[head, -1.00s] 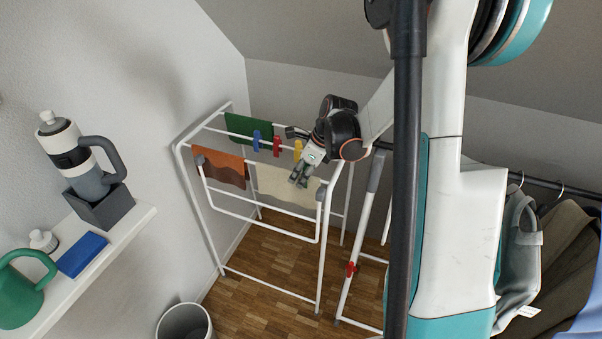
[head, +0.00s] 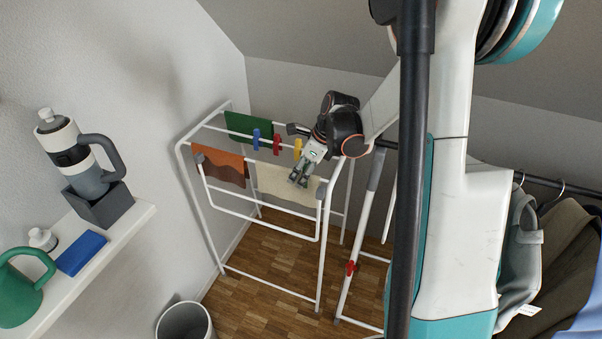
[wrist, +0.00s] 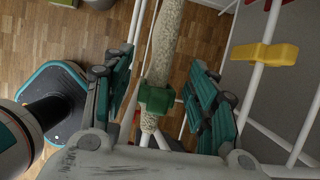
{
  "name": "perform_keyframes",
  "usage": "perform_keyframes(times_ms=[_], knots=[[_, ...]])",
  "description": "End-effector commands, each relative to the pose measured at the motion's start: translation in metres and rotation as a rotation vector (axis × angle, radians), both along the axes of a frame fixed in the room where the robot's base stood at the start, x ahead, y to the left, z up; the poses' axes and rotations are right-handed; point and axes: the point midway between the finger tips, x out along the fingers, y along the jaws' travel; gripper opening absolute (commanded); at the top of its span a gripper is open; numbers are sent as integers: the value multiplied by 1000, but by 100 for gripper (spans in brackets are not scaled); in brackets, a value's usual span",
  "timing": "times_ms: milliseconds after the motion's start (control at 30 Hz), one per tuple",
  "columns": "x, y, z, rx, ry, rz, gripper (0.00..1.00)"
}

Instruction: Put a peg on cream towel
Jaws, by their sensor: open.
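The cream towel (head: 280,186) hangs over a bar of the white drying rack; in the wrist view its top edge (wrist: 167,42) runs as a narrow strip between my fingers. A green peg (wrist: 157,100) sits across this towel edge. My gripper (head: 299,181) is over the towel's right part. In the wrist view my gripper (wrist: 160,98) is open, with one finger on each side of the green peg and visible gaps. A blue peg (head: 256,139), a red peg (head: 277,145) and a yellow peg (head: 298,148) sit on a bar behind; the yellow peg (wrist: 265,54) also shows in the wrist view.
An orange-brown towel (head: 221,166) and a green towel (head: 248,127) hang on the white rack (head: 215,209). Clothes (head: 560,250) hang at the right. A shelf (head: 140,217) with a bottle is at the left, above a bin (head: 185,322).

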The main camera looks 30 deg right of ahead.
Motion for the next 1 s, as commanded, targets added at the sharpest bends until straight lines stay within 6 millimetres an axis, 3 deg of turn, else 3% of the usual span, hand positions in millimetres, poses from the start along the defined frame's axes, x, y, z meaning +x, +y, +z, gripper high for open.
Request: perform_keyframes(times_ms=[500,867,1000], knots=[[-28,-22,86,1,0,-2,53],[-33,-26,102,0,0,0,53],[-29,-18,111,-26,-22,59,53]])
